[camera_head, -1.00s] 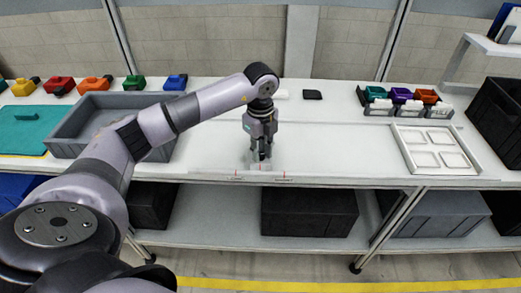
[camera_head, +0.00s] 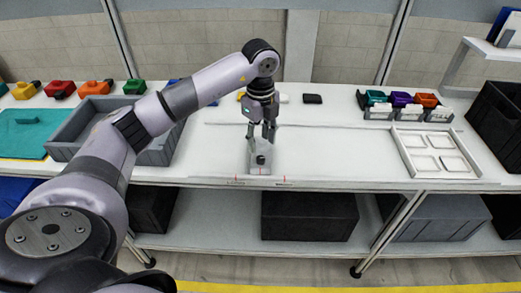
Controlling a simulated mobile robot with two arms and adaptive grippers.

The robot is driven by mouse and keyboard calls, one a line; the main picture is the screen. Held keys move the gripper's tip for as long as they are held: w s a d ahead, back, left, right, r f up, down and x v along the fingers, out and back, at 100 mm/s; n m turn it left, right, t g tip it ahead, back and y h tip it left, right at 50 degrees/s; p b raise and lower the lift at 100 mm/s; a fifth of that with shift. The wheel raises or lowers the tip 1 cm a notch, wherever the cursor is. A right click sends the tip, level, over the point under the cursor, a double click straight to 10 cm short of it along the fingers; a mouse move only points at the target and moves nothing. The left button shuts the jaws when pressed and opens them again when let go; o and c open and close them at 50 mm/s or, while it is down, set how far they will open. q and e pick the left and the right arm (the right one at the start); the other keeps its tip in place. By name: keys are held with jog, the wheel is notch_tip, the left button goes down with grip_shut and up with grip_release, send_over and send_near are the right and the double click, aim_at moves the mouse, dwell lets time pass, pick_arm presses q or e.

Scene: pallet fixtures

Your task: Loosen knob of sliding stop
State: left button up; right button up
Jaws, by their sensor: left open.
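My left gripper (camera_head: 261,138) is open and points down just behind and above the knob. Its fingers look apart from the knob, with nothing between them. A gripper finger overlaps the far part of the stop. My right gripper is not in view.
Red marks (camera_head: 284,179) line the table's front edge near the stop. A grey bin (camera_head: 165,155) stands to the left, a white compartment tray (camera_head: 405,150) to the right. The table between stop and tray is clear.

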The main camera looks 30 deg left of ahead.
aim_at(260, 158)
pick_arm(q)
notch_tip(260, 158, up, 6)
jog(key=shift+f, duration=0.1)
dwell(0.5)
